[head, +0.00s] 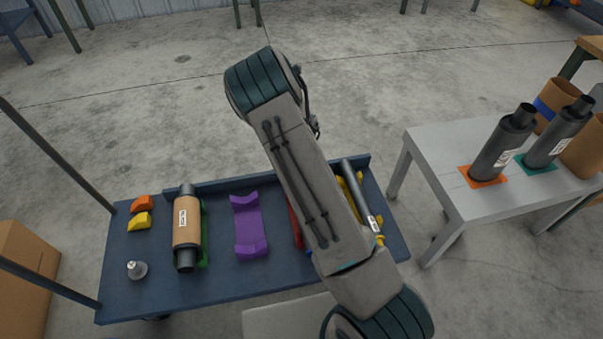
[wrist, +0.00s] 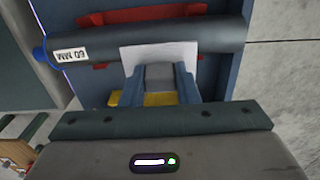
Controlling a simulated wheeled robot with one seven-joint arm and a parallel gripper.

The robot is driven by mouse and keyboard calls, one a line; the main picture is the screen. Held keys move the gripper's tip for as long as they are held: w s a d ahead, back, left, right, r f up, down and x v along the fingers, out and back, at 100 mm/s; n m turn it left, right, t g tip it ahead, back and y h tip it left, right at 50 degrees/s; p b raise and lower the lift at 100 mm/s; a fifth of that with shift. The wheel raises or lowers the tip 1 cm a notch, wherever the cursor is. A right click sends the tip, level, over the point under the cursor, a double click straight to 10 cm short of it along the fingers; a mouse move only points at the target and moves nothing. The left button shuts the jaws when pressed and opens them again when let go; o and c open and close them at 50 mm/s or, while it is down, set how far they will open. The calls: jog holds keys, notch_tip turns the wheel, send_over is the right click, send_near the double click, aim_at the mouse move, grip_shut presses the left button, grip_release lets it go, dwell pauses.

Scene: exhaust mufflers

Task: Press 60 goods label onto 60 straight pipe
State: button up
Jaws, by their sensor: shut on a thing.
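The dark straight pipe (wrist: 215,38) lies across the wrist view, with a "60 MM" mark (wrist: 70,55) near its left end and a blue ring at that end. My gripper (wrist: 159,74) is shut on a blank-faced white label (wrist: 160,53). The label lies over the pipe's near side in the wrist view; whether it touches cannot be told. My gripper is hidden behind my arm in the head view.
The blue table (head: 140,300) also holds a tan-wrapped muffler (head: 186,218), a purple cradle (head: 248,226), orange and yellow blocks (head: 141,212) and a small silver cone (head: 137,269). A grey table (head: 440,150) at right carries two dark mufflers (head: 497,150). Open floor lies behind.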

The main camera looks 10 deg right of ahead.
jog(key=shift+f+b, duration=1.95)
jog(key=shift+f, duration=0.5)
jog(key=shift+f+b, duration=0.4)
jog(key=shift+f, duration=0.45)
jog(key=shift+f+b, duration=0.3)
jog(key=shift+f, duration=0.1)
jog(key=shift+r+p, duration=0.55)
jog(key=shift+p, duration=0.05)
jog(key=shift+f+b, duration=0.3)
jog(key=shift+f, duration=0.2)
